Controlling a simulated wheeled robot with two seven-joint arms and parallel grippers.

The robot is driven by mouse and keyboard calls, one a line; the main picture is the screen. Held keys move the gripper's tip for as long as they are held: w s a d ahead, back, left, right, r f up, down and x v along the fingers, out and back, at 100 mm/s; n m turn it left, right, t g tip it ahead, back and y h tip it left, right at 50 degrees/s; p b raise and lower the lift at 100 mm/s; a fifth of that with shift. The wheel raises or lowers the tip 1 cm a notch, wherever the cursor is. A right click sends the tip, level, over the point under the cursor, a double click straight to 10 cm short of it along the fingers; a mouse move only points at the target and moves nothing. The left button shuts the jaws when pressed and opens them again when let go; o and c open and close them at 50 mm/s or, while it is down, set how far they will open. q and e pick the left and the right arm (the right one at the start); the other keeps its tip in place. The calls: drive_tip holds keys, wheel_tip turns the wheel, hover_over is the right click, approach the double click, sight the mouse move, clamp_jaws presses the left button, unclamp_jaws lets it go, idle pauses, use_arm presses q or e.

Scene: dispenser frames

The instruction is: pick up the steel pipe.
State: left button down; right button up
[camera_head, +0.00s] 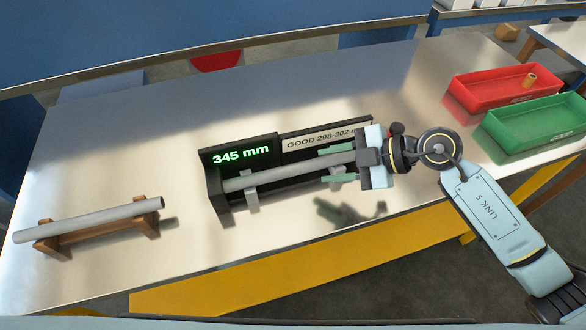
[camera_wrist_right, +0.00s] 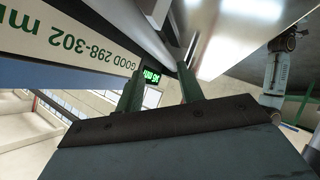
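A grey steel pipe (camera_head: 285,174) lies in a black measuring fixture (camera_head: 218,203) in the middle of the table, on light supports. The fixture's display (camera_head: 240,156) reads 345 mm in green. A second grey pipe (camera_head: 95,217) rests on a wooden cradle (camera_head: 150,225) at the left. My right gripper (camera_head: 338,165) is at the right end of the fixture. Its green fingers are apart, on either side of the pipe, with gaps visible. The right wrist view also shows the fingers (camera_wrist_right: 161,92) spread. I cannot make out my left gripper.
A label (camera_head: 320,138) on the fixture reads GOOD 298-302. A red tray (camera_head: 468,102) holding a small orange-brown piece and an empty-looking green tray (camera_head: 505,144) stand at the right. The metal table (camera_head: 110,160) is bare between the cradle and the fixture.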

sight(300, 168)
drive_tip(key=shift+w+a+f, duration=0.15)
drive_tip(key=shift+a+f, duration=0.2)
drive_tip(key=shift+a, duration=0.2)
drive_tip(key=shift+w+a+f, duration=0.1)
drive_tip(key=shift+a+f, duration=0.15)
drive_tip(key=shift+a, duration=0.2)
drive_tip(key=b+x, duration=0.1)
drive_tip(key=x, duration=0.4)
use_arm(q)
drive_tip(key=shift+s+a+f, duration=0.1)
drive_tip(key=shift+a+f, duration=0.6)
drive_tip(key=shift+a, duration=0.2)
use_arm(e)
drive_tip(key=shift+c, duration=0.5)
drive_tip(key=shift+r, duration=0.1)
clamp_jaws()
